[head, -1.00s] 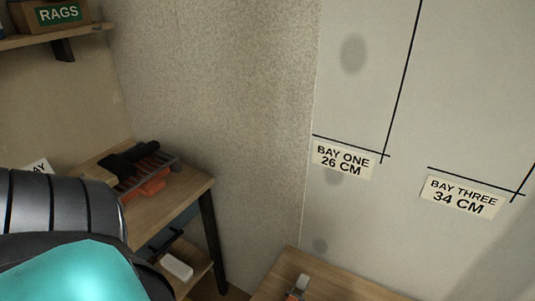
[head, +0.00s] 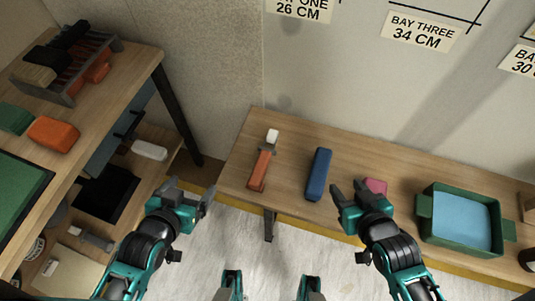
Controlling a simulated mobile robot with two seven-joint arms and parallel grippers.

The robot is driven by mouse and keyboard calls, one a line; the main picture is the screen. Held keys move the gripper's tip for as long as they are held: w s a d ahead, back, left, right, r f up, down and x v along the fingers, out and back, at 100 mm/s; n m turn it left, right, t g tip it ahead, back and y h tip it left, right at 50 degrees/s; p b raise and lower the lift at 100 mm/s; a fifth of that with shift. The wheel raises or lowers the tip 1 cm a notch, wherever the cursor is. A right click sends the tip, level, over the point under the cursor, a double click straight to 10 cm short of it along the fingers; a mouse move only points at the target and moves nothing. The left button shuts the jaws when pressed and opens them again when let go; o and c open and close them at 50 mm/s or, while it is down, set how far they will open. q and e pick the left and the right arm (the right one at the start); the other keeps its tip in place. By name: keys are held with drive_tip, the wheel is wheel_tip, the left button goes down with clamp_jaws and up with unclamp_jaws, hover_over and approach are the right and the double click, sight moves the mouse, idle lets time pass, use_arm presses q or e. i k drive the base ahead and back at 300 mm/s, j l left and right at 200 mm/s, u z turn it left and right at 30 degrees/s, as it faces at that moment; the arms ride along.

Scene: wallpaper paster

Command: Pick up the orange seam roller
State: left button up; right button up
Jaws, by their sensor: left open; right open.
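The orange seam roller (head: 259,171) lies on the wooden wall bench (head: 345,146), toward its left end. It has an orange handle pointing toward me and a white roller (head: 272,136) at the far end. My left gripper (head: 188,190) is open and empty, to the left of the seam roller and apart from it, in front of the left shelf unit. My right gripper (head: 349,191) is open and empty, to the right of the roller, near a pink block and the bench's front edge.
A blue long object (head: 319,174) lies right of the roller. A pink block (head: 375,186) and a green tray (head: 427,232) with blue contents are farther right. At left, a workbench (head: 112,98) holds a tool rack (head: 66,66) and an orange block (head: 54,134); a white object (head: 149,150) lies below.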

sight(254, 183)
drive_tip(key=z, duration=1.15)
drive_tip(key=u, duration=1.2)
drive_tip(key=k+z, duration=0.2)
drive_tip(key=z, duration=0.15)
drive_tip(key=k+z, duration=0.15)
drive_tip(key=z, duration=0.25)
drive_tip(key=k+z, duration=0.2)
drive_tip(key=z, duration=0.15)
